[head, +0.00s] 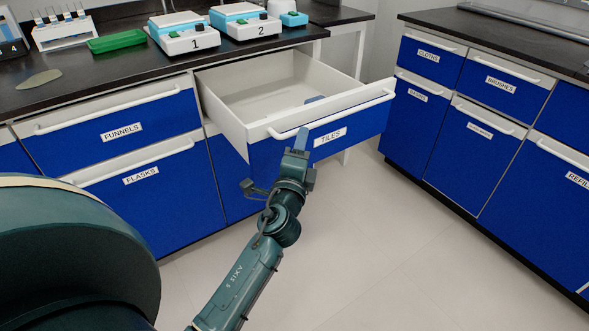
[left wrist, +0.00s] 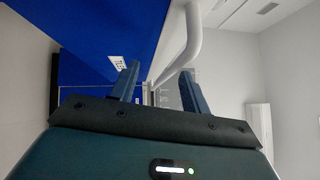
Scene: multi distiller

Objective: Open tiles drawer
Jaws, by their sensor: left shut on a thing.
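The tiles drawer (head: 262,158) has a blue front labelled TILES and stands pulled well out of the counter, its white inside showing. A small blue-grey piece (head: 314,99) shows just inside the front wall; I cannot tell what it is. The white bar handle (head: 345,108) runs along the top of the front. My left gripper (head: 302,136) is at this handle, shut on it. In the left wrist view the handle (left wrist: 190,45) passes down between the two fingers (left wrist: 160,85). My right gripper is not in view.
Shut funnels (head: 80,132) and flasks (head: 150,195) drawers lie left of it. Another blue cabinet (head: 440,150) stands at the right, with clear floor (head: 370,240) between. On the counter are two numbered devices (head: 185,38) (head: 245,25) and a green tray (head: 117,41).

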